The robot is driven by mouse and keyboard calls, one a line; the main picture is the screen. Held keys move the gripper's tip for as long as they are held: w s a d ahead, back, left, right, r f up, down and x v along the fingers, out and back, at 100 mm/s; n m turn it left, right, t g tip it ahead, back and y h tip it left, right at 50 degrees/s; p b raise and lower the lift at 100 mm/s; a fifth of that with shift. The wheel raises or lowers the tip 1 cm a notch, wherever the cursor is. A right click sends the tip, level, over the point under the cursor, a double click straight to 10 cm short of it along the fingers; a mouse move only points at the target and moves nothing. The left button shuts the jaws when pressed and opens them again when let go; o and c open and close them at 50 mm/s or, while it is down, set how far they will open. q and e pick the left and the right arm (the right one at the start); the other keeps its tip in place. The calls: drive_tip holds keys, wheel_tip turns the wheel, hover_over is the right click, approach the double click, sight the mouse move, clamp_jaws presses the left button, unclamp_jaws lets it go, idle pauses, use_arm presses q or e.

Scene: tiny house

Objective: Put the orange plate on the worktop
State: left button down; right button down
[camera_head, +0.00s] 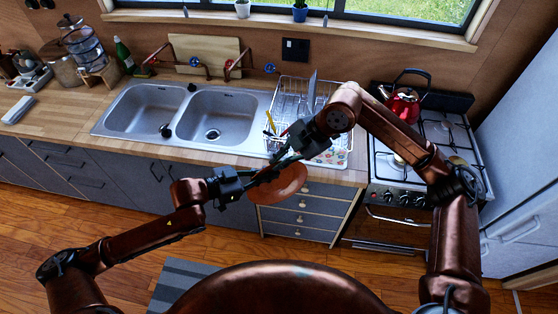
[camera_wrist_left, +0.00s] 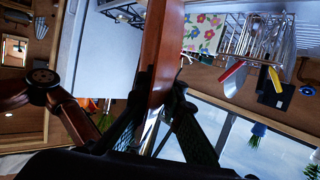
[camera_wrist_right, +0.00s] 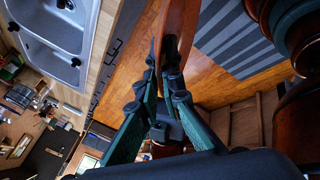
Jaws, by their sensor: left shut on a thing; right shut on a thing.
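The orange plate (camera_head: 282,186) is held tilted in front of the counter, above the drawers. My left gripper (camera_head: 260,178) is shut on its left side. My right gripper (camera_head: 277,164) is shut on its upper edge, close to the left fingers. In the left wrist view the plate (camera_wrist_left: 165,50) stands edge-on between the fingers. In the right wrist view the plate (camera_wrist_right: 178,28) also shows edge-on at the fingertips. The wooden worktop (camera_head: 55,98) runs along the wall behind the plate. My arms hide part of its front edge.
A double sink (camera_head: 215,115) is set into the worktop. A dish rack (camera_head: 290,95) with utensils stands right of it, on a patterned mat (camera_head: 338,158). A stove (camera_head: 455,140) with a red kettle (camera_head: 403,103) is at the right.

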use_arm(q)
drive_tip(key=c, duration=2)
unclamp_jaws()
